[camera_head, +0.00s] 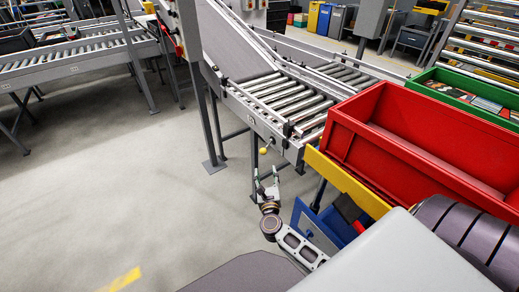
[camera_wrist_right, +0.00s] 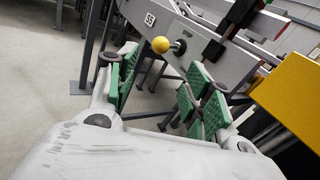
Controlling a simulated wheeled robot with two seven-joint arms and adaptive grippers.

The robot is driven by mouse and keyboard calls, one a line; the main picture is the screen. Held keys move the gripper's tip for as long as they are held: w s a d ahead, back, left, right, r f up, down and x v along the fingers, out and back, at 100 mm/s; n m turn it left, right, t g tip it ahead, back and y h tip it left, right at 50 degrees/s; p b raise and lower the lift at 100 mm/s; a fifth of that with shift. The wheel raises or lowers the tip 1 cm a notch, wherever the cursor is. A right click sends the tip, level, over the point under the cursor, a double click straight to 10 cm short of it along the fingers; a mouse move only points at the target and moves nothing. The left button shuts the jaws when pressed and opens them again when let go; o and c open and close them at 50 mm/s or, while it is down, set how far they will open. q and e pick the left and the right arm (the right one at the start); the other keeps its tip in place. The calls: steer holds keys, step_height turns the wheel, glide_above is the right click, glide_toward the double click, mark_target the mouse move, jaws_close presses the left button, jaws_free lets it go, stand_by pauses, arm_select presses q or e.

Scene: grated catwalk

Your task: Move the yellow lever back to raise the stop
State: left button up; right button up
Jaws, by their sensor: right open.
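The yellow lever shows as a round yellow knob (camera_head: 263,151) on a short dark shaft at the side rail of the roller conveyor. The stop itself cannot be made out. My left gripper is not in view.
The roller conveyor (camera_head: 290,98) runs behind the lever. A red bin (camera_head: 385,135) stands on a yellow-edged rack (camera_head: 345,182) at the right, with a blue bin (camera_head: 315,225) below. A grey support post (camera_head: 204,120) stands left of the lever. The floor (camera_head: 110,190) at left is clear.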

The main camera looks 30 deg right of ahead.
mark_target(263, 154)
steer(key=shift+r, duration=0.1)
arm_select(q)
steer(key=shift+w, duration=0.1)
arm_select(e)
steer(key=shift+w, duration=0.15)
steer(key=shift+x, duration=6.05)
steer(key=shift+w+d, duration=0.25)
steer(key=shift+w, duration=0.15)
steer(key=shift+w+d, duration=0.1)
steer(key=shift+w, duration=0.1)
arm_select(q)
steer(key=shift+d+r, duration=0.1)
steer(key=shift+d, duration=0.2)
arm_select(e)
steer(key=shift+c, duration=0.4)
